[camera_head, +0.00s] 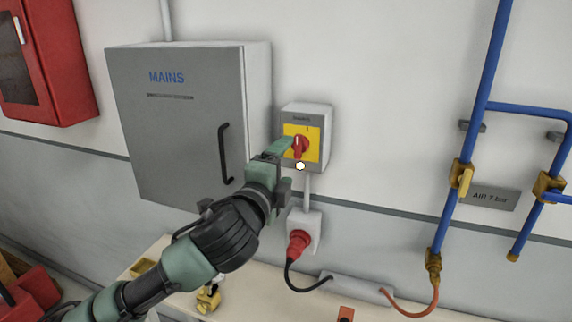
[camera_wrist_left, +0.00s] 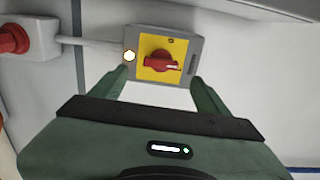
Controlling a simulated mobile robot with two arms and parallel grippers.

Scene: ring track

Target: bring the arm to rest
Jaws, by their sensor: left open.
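My left gripper (camera_head: 291,147) reaches in from the lower left in the head view, with its fingertips in front of the switch box. The grey switch box (camera_head: 318,112) has a yellow plate (camera_head: 315,148) and a red rotary knob (camera_head: 301,147), whose handle stands about upright. In the left wrist view the knob (camera_wrist_left: 162,62) appears just beyond the open fingers (camera_wrist_left: 160,78). The fingers are spread and hold nothing. I cannot tell whether a fingertip touches the box. My right gripper is in neither view.
The grey MAINS cabinet (camera_head: 175,120) with a black handle (camera_head: 224,153) stands left of the switch box. A red plug (camera_head: 299,243) sits in a socket below. Blue pipes (camera_head: 476,110) with brass valves (camera_head: 461,178) run at right. A bench (camera_head: 262,305) lies beneath.

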